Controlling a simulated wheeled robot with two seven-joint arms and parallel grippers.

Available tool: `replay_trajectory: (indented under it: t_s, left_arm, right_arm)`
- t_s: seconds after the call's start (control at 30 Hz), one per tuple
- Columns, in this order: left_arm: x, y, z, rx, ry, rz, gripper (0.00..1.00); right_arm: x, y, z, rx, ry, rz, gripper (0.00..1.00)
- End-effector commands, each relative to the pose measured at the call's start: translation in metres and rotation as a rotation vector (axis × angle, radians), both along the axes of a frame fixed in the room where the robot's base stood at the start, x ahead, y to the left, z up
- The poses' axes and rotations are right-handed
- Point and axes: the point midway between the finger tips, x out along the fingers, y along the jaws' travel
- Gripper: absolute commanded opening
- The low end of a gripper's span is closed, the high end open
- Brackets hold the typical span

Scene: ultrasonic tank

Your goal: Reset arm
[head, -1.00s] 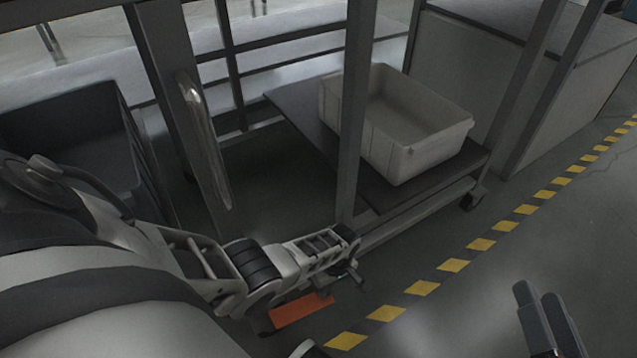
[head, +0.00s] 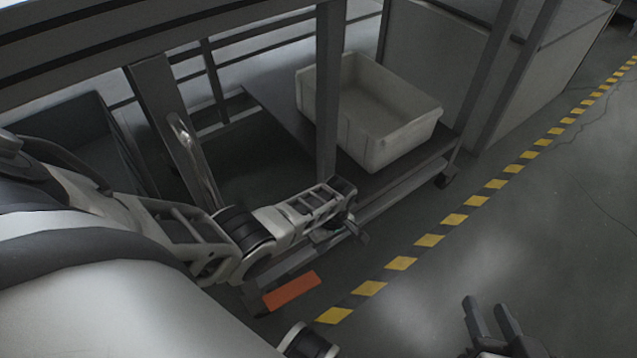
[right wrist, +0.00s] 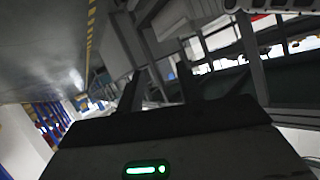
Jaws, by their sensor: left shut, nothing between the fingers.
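My left gripper (head: 357,231) is at the end of the arm coming in from the left, low beside the grey cart frame. It is shut with nothing visible in it. My right gripper (head: 492,318) is at the bottom right of the head view, over bare floor. Its two dark fingers stand apart and nothing is between them. The right wrist view shows the same fingers of the right gripper (right wrist: 157,88), spread and empty, with the hall tilted behind them.
A white bin (head: 430,118) sits on the cart's low dark shelf (head: 262,100). A dark bin (head: 85,120) stands at the left. An orange mark (head: 292,291) lies near my left forearm. Yellow-black floor tape (head: 430,240) runs diagonally; the floor right of it is clear.

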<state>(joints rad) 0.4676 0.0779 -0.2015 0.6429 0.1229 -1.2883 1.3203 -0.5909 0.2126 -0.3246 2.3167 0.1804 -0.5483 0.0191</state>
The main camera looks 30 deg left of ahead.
Motion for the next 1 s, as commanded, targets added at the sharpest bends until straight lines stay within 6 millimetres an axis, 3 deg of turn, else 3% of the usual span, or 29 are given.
replay_trajectory:
  t_s: [0.13, 0.77, 1.0]
  left_arm:
    - [0.004, -0.001, 0.013, 0.000, -0.002, 0.001, 0.00]
    - [0.004, -0.001, 0.016, 0.000, -0.001, 0.000, 0.00]
    - [0.004, -0.001, 0.057, 0.000, -0.001, 0.000, 0.00]
  right_arm:
    - [0.000, -0.002, -0.004, -0.015, 0.035, -0.004, 0.36]
    - [0.001, -0.002, -0.004, -0.015, 0.041, -0.006, 0.36]
    - [-0.004, -0.014, 0.030, -0.038, 0.049, -0.041, 0.36]
